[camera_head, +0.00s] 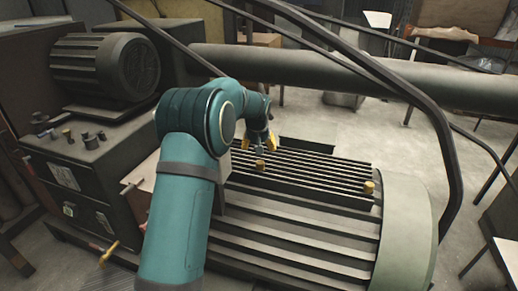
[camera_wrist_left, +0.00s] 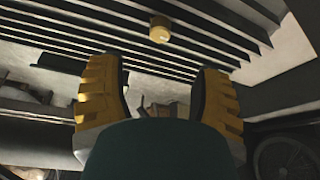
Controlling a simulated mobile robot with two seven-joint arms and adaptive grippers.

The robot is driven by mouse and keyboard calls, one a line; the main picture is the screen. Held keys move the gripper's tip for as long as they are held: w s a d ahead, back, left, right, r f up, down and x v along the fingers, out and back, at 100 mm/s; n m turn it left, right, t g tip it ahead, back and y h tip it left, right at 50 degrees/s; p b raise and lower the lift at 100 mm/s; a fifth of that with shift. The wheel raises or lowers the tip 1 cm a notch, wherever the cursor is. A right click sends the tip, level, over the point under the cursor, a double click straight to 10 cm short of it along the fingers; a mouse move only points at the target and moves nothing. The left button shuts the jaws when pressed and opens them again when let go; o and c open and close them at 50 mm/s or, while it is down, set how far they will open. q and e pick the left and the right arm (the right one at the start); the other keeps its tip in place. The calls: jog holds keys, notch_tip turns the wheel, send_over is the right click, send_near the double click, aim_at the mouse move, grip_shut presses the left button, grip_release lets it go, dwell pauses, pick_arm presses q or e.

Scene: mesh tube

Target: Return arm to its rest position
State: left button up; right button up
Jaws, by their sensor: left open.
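My left arm (camera_head: 184,200) is teal and rises from the bottom of the head view, bent at the elbow. My left gripper (camera_head: 260,141) is partly hidden behind the arm, over the ribbed top of a large machine (camera_head: 300,228). In the wrist view the left gripper (camera_wrist_left: 160,88) has its two yellow-padded fingers wide apart, with nothing held between them. A small yellow knob (camera_head: 260,166) on the ribs is close to the gripper in the head view. A yellow knob (camera_wrist_left: 160,29) also shows beyond the fingertips in the wrist view. My right gripper is not in view.
Another yellow knob (camera_head: 369,188) sits on the ribs farther right. A dark motor (camera_head: 105,68) and a box with several small bolts (camera_head: 85,140) stand at left. A thick pipe (camera_head: 330,73) and a bent dark rail (camera_head: 440,130) cross behind and right. Open floor (camera_head: 350,130) lies behind.

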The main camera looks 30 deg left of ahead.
pick_arm(q)
jog(key=shift+f, duration=0.1)
dwell(0.3)
